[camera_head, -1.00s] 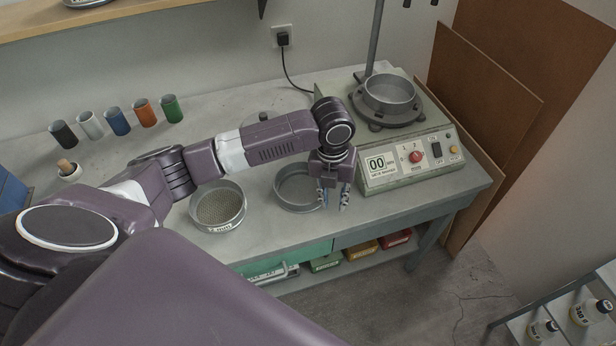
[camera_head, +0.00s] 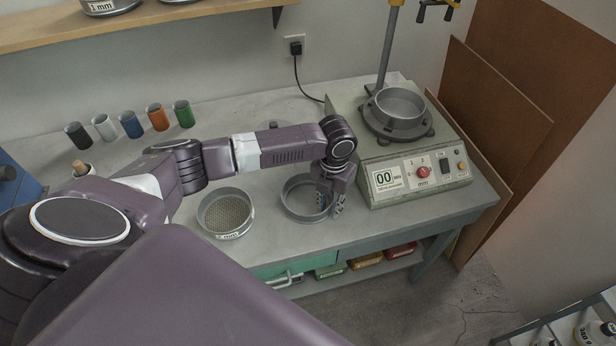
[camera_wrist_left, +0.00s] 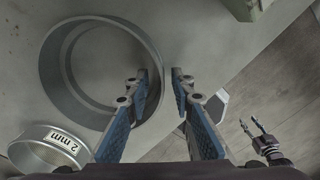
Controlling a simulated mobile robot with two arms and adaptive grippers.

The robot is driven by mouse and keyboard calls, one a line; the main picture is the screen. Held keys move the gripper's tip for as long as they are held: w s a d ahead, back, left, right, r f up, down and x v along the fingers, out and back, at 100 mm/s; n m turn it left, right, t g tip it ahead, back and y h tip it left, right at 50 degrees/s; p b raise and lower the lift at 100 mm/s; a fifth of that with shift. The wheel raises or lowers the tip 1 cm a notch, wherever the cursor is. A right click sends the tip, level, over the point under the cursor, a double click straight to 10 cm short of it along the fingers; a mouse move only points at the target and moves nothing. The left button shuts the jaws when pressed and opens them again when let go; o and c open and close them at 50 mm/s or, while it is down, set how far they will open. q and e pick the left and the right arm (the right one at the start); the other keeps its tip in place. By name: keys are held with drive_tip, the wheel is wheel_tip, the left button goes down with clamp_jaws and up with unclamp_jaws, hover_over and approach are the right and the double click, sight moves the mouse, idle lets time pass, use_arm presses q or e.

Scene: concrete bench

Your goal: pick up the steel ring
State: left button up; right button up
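The steel ring (camera_head: 287,203) is a grey, open-centred band lying on the bench, between a mesh sieve and a control machine. My left gripper (camera_head: 331,208) is over its right front side, open and empty. In the left wrist view the ring (camera_wrist_left: 52,85) lies to the left. The left gripper's fingers (camera_wrist_left: 160,80) are apart there, with the ring's wall seeming to pass between their tips. I cannot tell whether they touch it. A small gripper, seemingly my right one (camera_wrist_left: 252,124), shows over the floor in that view, its fingers apart.
The sieve marked 2 mm (camera_head: 225,213) stands left of the ring. The machine (camera_head: 422,178) with a round pan (camera_head: 398,108) stands to its right. Several coloured cups (camera_head: 131,124) are at the back left. The bench's front edge is close to the ring.

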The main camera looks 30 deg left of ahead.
use_arm(q)
clamp_jaws()
drive_tip(key=shift+w+r, duration=0.1)
idle(0.4)
